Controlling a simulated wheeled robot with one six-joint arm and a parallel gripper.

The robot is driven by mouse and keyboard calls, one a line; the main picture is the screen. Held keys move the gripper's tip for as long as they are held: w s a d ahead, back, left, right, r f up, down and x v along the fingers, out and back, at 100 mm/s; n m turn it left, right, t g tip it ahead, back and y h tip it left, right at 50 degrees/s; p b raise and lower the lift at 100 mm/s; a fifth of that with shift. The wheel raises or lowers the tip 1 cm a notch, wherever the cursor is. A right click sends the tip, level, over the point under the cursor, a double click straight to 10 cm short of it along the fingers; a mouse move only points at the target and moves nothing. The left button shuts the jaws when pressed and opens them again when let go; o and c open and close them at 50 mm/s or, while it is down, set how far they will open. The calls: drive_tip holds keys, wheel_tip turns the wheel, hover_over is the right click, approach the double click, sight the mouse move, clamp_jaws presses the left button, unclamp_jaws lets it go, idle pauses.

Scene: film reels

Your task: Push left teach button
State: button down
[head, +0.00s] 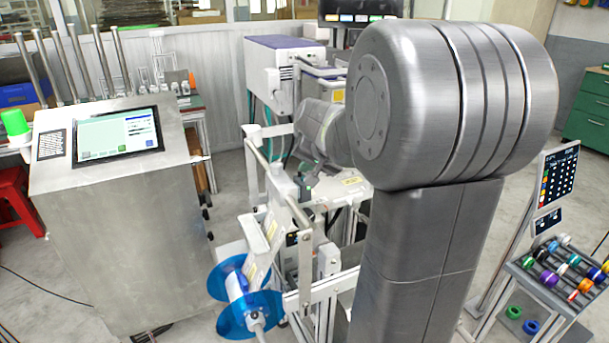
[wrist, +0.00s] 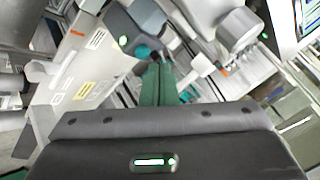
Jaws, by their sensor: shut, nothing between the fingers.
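My gripper (wrist: 157,68) shows in the wrist view with its two green-grey fingers closed together and nothing held. Beyond and left of the fingertips, a small round green-lit button (wrist: 124,40) sits on a dark box at the end of a pale labelled panel. The fingers look apart from it. I cannot tell for sure whether it is the left teach button. In the head view, my arm reaches over the reel machine (head: 272,215). There the fingertips are small and hard to make out, and no teach button can be clearly picked out.
A blue reel (head: 234,318) hangs at the machine's lower front. A metal console with a screen (head: 118,134) stands left. A rack of coloured spools (head: 560,268) stands right, below a dark display (head: 558,176). Machine rails and brackets crowd the gripper. Floor between console and machine is open.

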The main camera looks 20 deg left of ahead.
drive_tip(key=shift+r, duration=0.1)
wheel_tip(320, 180, up, 5)
drive_tip(key=p, duration=0.3)
drive_tip(key=shift+p, duration=0.4)
idle(0.7)
